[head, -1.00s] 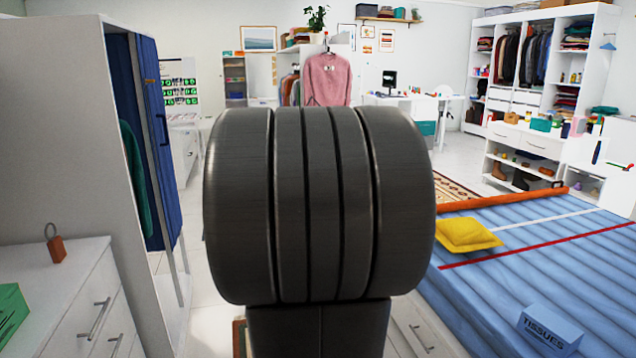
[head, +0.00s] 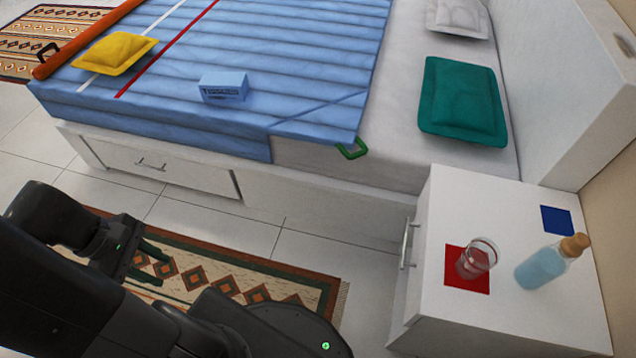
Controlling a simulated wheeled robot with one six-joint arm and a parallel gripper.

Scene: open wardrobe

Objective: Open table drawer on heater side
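A white bedside table (head: 500,190) stands at the right in the head view. Its drawer side faces left and carries a metal bar handle (head: 407,243). The drawer front is seen at a steep angle and looks closed. No heater shows. My gripper (head: 163,268) is at the lower left, above the patterned rug, well to the left of the table. Its two dark fingers are apart with nothing visible between them.
On the table top are a glass (head: 478,258) on a red square, a blue bottle (head: 541,266) and a blue square (head: 556,220). The bed (head: 330,205) fills the back, with its own drawer (head: 160,168). The rug (head: 235,258) and tiles between are clear.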

